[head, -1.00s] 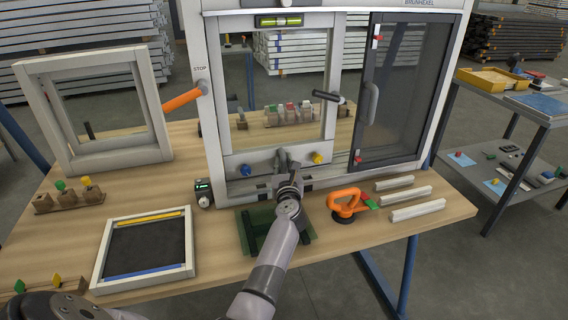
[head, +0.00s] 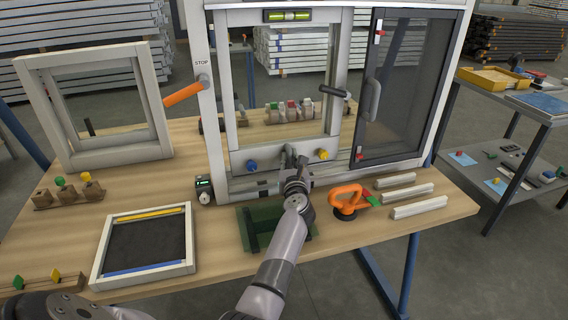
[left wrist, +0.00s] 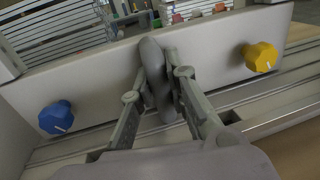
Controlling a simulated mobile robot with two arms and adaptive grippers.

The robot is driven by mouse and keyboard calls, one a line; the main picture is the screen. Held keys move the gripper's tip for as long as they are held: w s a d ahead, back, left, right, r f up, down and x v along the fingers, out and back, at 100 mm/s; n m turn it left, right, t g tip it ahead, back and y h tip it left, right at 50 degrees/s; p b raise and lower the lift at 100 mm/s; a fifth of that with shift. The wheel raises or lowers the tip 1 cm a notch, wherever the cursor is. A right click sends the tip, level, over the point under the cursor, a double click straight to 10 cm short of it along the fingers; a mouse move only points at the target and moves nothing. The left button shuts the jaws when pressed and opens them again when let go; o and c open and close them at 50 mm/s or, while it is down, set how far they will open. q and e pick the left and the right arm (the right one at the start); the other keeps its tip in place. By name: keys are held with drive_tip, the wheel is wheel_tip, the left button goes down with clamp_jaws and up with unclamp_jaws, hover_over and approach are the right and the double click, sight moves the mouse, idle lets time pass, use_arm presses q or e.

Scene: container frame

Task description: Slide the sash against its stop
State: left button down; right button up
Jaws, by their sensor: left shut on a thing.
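The light grey sash (head: 298,171) stands in the white outer frame (head: 214,150), with a blue knob (head: 251,165) and a yellow knob (head: 323,154) on its bottom rail. My left gripper (left wrist: 158,80) is shut on the grey upright handle (left wrist: 152,60) between the blue knob (left wrist: 56,117) and the yellow knob (left wrist: 260,57). In the head view the same gripper (head: 295,172) is at the bottom rail. A STOP label (head: 201,63) is on the frame's left post, above an orange lever (head: 183,95). The stop's contact face cannot be made out. My right gripper is out of view.
A dark-glazed panel (head: 390,100) fills the frame's right side. An orange suction lifter (head: 346,201) and white strips (head: 417,207) lie right of my arm. A green tray (head: 300,226) lies under it. A small framed panel (head: 144,245) lies at left.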

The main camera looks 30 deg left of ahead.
sight(298, 151)
use_arm(q)
drive_tip(key=w+d, duration=0.2)
drive_tip(key=shift+w+d+b, duration=0.15)
drive_tip(key=shift+w+b, duration=0.2)
drive_tip(key=shift+s, duration=0.1)
drive_tip(key=c, duration=1.8)
unclamp_jaws()
drive_tip(key=shift+s+a, duration=0.1)
drive_tip(key=shift+a, duration=0.1)
wheel_tip(298, 151, up, 10)
